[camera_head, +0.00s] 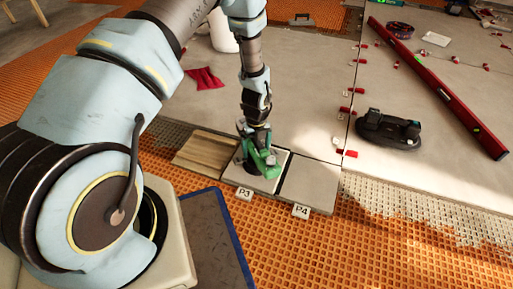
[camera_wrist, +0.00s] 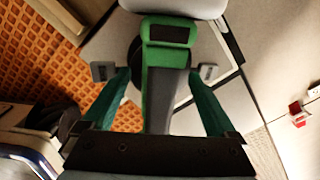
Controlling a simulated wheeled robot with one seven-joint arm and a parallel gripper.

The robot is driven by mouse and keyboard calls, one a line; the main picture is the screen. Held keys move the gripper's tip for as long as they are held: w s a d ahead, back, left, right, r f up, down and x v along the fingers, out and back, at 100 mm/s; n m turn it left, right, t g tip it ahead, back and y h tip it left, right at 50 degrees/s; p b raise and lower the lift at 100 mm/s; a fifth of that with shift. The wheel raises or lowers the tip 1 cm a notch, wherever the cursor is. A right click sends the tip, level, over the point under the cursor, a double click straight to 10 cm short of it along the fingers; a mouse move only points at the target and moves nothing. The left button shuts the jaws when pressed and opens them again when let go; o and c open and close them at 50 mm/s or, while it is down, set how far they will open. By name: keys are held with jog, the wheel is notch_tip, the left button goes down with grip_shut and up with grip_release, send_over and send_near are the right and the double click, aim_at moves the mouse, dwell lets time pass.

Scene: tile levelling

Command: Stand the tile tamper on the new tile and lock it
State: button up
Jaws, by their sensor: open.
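The green and black tile tamper (camera_head: 265,165) stands on the pale tile by the P3 tag (camera_head: 250,184). In the wrist view its green body with a dark panel (camera_wrist: 168,32) lies between my fingers, and a dark round base shows partly behind it. My gripper (camera_wrist: 157,76) is open, with one teal finger on each side of the tamper and visible gaps to its body. The lock is not clear in either view. A grey tile (camera_head: 310,184) lies to the right by the P4 tag (camera_head: 301,211). I cannot tell which is the new tile.
A wooden-looking tile (camera_head: 205,154) lies to the left. A black two-cup tool (camera_head: 388,130) and a long red level (camera_head: 440,88) lie on the laid floor at right. Several red clips sit along the joints. A red cloth (camera_head: 204,78) lies behind. Orange matting is open in front.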

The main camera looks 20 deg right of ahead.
notch_tip(320, 180, up, 11)
jog(key=p, duration=0.4)
jog(key=shift+f+p, duration=0.1)
jog(key=shift+p, duration=0.3)
dwell(0.5)
